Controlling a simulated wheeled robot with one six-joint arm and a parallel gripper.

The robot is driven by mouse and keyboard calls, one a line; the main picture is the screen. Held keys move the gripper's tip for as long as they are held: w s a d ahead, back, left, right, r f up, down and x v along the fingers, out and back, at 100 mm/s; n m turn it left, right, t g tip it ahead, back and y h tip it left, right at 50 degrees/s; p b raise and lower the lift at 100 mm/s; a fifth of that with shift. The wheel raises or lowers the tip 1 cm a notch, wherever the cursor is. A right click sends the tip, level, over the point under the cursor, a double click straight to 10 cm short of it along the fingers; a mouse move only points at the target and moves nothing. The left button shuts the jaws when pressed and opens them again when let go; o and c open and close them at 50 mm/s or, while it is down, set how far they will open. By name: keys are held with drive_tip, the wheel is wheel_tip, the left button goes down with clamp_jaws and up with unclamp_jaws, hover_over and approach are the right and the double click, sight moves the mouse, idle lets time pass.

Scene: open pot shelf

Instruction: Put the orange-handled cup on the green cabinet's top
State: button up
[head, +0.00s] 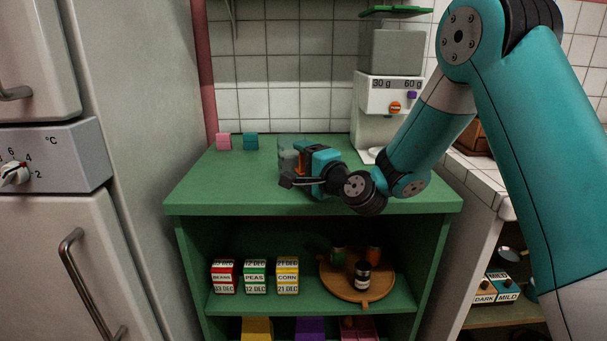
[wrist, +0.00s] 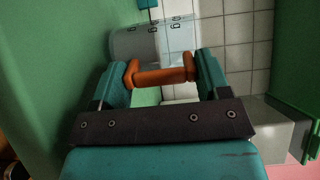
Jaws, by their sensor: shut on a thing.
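The orange-handled cup is clear, with dark markings on its wall (wrist: 135,42). In the wrist view its orange handle (wrist: 160,76) lies between my gripper's two teal fingers (wrist: 164,82), which are shut on it. In the head view the cup (head: 288,148) appears upright over the green cabinet's top (head: 235,180), partly hidden by my gripper (head: 300,164). I cannot tell whether its base touches the top or is slightly above it.
A pink block (head: 223,141) and a teal block (head: 250,141) stand at the top's back left. A white dispenser (head: 389,100) stands at the back right. The front left of the top is clear. The shelf below holds several boxes and a round wooden tray (head: 330,289).

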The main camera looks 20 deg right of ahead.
drive_tip(key=shift+f, duration=0.35)
drive_tip(key=shift+f, duration=0.15)
drive_tip(key=o, duration=0.9)
drive_tip(key=shift+c, duration=0.2)
